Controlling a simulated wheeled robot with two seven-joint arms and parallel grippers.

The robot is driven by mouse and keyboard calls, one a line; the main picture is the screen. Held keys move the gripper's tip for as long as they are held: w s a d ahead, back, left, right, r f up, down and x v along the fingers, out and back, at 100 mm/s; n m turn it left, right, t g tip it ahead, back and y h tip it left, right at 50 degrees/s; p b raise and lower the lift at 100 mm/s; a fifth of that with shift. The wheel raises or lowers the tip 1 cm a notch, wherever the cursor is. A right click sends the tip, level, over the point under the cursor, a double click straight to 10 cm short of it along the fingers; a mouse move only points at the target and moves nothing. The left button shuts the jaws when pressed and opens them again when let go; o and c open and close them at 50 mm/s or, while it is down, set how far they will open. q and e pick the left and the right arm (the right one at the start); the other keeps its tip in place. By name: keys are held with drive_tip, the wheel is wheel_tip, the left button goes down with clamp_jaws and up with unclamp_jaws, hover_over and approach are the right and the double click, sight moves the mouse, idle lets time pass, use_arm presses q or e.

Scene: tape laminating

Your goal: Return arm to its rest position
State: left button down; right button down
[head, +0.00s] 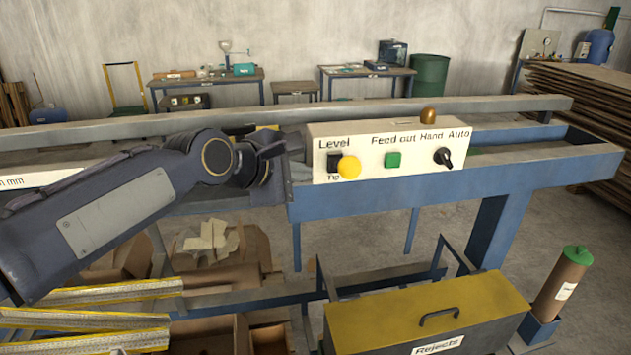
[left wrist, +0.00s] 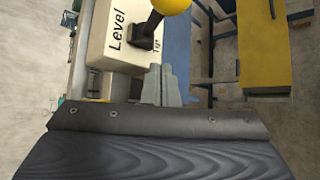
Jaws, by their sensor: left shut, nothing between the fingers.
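My left arm reaches in from the left in the head view. Its gripper (head: 298,162) is shut and empty, at the left end of the cream control box (head: 400,136). In the left wrist view the shut fingers (left wrist: 160,85) lie beside the box's "Level" end (left wrist: 112,45). The box carries a black Level switch (head: 334,162), a yellow knob (head: 349,167), a green button (head: 393,159) and a black Hand/Auto selector (head: 443,156). I cannot tell whether the fingertips touch the box. My right gripper is not in view.
The blue machine frame (head: 400,196) runs across the middle. Below stand a yellow-topped Rejects box (head: 440,312), a brown cylinder with a green cap (head: 564,285) and yellow-edged strips (head: 90,292) at left. Stacked boards (head: 600,100) are at right.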

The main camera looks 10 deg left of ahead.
use_arm(q)
drive_tip(key=w+r+v, duration=0.1)
drive_tip(key=v, duration=0.4)
drive_tip(key=s+a+f+m+g+y, duration=0.2)
drive_tip(key=s+a+f+m, duration=0.55)
drive_tip(key=s+f, duration=0.3)
drive_tip(key=s+a+f+m+g, duration=0.1)
drive_tip(key=s+f+m+g, duration=0.1)
drive_tip(key=s+f+m, duration=0.6)
drive_tip(key=s+f, duration=0.6)
drive_tip(key=s, duration=0.1)
drive_tip(key=shift+s+a+f+g+y, duration=0.25)
drive_tip(key=shift+s+f+g+y, duration=0.05)
drive_tip(key=shift+s+f+y, duration=0.1)
